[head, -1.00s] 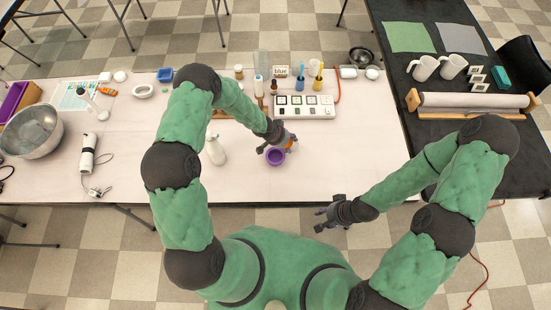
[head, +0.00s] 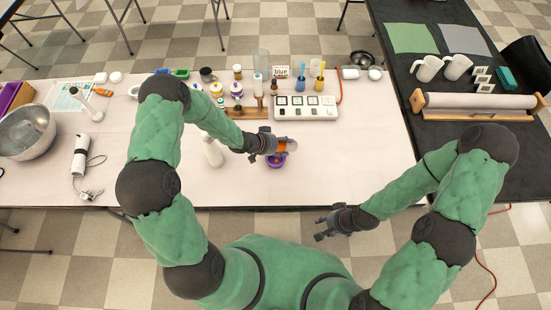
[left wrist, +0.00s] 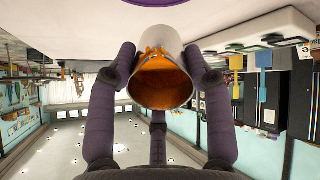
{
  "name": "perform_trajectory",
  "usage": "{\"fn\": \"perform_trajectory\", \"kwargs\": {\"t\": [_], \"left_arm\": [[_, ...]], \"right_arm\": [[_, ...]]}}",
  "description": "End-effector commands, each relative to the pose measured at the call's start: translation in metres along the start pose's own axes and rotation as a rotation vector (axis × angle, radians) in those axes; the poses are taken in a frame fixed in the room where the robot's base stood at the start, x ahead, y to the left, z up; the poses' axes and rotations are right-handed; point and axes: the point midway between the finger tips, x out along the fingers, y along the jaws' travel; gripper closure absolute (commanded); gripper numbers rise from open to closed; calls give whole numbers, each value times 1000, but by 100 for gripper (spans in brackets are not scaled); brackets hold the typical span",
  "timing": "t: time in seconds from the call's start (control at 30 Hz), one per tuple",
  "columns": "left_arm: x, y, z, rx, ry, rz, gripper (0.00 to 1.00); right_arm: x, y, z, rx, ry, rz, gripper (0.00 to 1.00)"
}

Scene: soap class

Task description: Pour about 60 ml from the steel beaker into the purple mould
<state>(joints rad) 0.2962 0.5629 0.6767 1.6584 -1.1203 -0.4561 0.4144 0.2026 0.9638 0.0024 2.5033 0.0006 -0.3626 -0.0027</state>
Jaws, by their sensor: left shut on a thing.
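The steel beaker (left wrist: 160,95) is held between the dark fingers of my left gripper (left wrist: 160,75). Its mouth and the orange liquid (left wrist: 160,72) inside show in the left wrist view. In the head view the beaker (head: 291,146) lies strongly tilted in my left gripper (head: 277,147). The purple mould (head: 276,162) is on the table just below it, partly covered by the gripper. The mould's edge (left wrist: 155,2) also shows in the left wrist view. I cannot tell whether liquid is falling or is in the mould. My right gripper (head: 321,228) is open and empty near the table's front edge.
A white bottle (head: 212,152) stands left of the mould. A white panel with square samples (head: 305,113) and cups with blue and yellow tools (head: 318,83) stand behind. A steel bowl (head: 27,132) is far left. The table right of the mould is clear.

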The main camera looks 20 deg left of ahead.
Motion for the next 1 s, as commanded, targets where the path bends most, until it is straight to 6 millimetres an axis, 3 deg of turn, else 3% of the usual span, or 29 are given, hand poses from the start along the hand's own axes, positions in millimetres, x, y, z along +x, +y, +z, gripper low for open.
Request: {"fn": "perform_trajectory", "kwargs": {"t": [0.3, 1.0], "left_arm": [[3, -3, 5, 2, 97, 45, 87], [1, -3, 4, 1, 155, 71, 87]], "right_arm": [[20, 7, -1, 0, 0, 0, 60], [27, 10, -1, 0, 0, 0, 60]]}}
